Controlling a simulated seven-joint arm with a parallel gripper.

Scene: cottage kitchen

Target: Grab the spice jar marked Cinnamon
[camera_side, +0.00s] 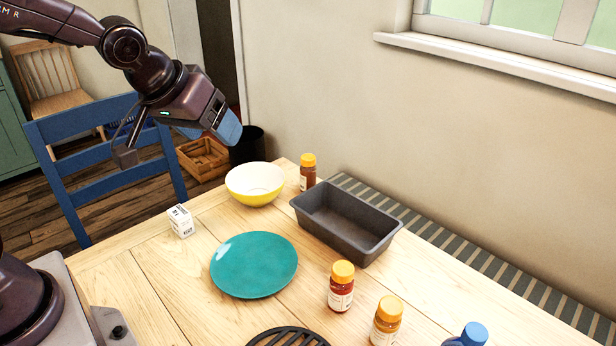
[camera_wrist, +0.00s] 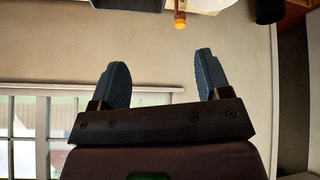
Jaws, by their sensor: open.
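Several small spice jars stand upright on the wooden table. In the side view one with an orange cap (camera_side: 307,172) is at the far edge, between the bowl and the loaf pan. Two more orange-capped jars stand near the front, one red-brown (camera_side: 341,290) and one amber (camera_side: 385,323). Their labels are too small to read, so I cannot tell which is Cinnamon. My gripper (camera_side: 222,128) is open and empty, high above the table's far left side. In the wrist view its fingers (camera_wrist: 161,62) are spread, with an orange-capped jar (camera_wrist: 180,19) beyond them.
A yellow bowl (camera_side: 256,190), dark loaf pan (camera_side: 345,232), teal plate (camera_side: 253,280), white box (camera_side: 181,221) and black trivet (camera_side: 288,338) are on the table. A blue-capped item (camera_side: 474,334) is cut off at the bottom. A blue chair (camera_side: 95,185) stands behind the table.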

